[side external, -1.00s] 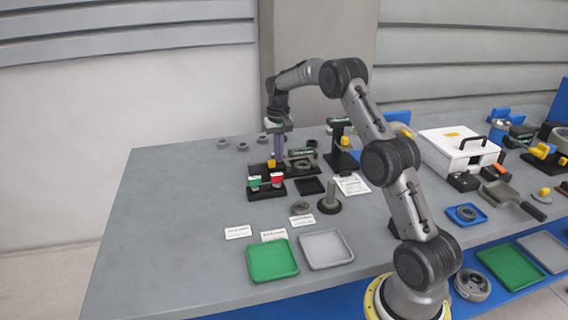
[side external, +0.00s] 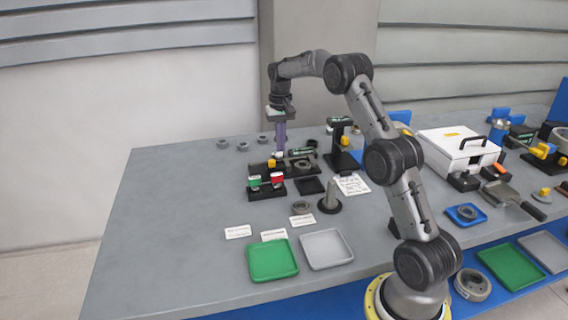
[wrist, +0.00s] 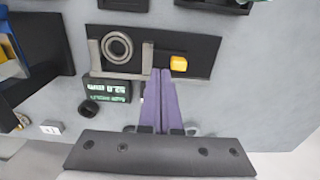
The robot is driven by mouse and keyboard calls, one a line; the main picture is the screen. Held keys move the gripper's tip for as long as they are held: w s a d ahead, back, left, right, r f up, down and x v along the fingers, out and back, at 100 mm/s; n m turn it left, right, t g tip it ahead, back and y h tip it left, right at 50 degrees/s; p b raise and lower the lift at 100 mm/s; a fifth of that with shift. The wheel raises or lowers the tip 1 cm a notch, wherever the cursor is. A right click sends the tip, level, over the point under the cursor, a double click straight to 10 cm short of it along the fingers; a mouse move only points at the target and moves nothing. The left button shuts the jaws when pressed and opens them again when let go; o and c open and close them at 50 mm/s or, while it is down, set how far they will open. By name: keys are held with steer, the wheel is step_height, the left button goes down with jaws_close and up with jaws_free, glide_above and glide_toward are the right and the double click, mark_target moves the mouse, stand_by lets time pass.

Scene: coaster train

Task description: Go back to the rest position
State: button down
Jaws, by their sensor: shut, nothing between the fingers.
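My gripper (side external: 281,150) points straight down above the black fixture at the back middle of the table, with its two purple fingers together and nothing between them. In the wrist view the closed fingertips (wrist: 161,72) appear over the black fixture plate (wrist: 205,48), between a grey ring (wrist: 117,47) in a grey bracket and a yellow block (wrist: 178,63). I cannot tell the exact gap between the fingertips and the plate. My arm reaches over the table from its base at the lower right.
A black holder with green and red buttons (side external: 267,186) stands in front of the fixture. A green tray (side external: 272,261) and a grey tray (side external: 327,249) lie near the front edge. A white case (side external: 457,148) stands at the right. The table's left part is clear.

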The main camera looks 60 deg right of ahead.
steer(key=shift+w+a, duration=0.15)
steer(key=shift+a, duration=0.05)
steer(key=a+r+n+t, duration=0.2)
steer(key=a+r, duration=0.7)
steer(key=r, duration=0.4)
steer(key=s+a+r+n+t+h, duration=0.1)
steer(key=s+a+r+n+t, duration=0.1)
steer(key=s+a+r, duration=0.8)
steer(key=s+a+f+n+t, duration=0.1)
steer(key=s+a+f+n, duration=0.15)
steer(key=s+a, duration=0.7)
steer(key=s+f+n+y, duration=0.1)
steer(key=s+f+n, duration=0.1)
steer(key=s+f, duration=0.8)
steer(key=shift+s+a+f+t, duration=0.15)
steer(key=shift+s+t, duration=0.15)
steer(key=shift+s, duration=0.5)
steer(key=shift+n, duration=0.25)
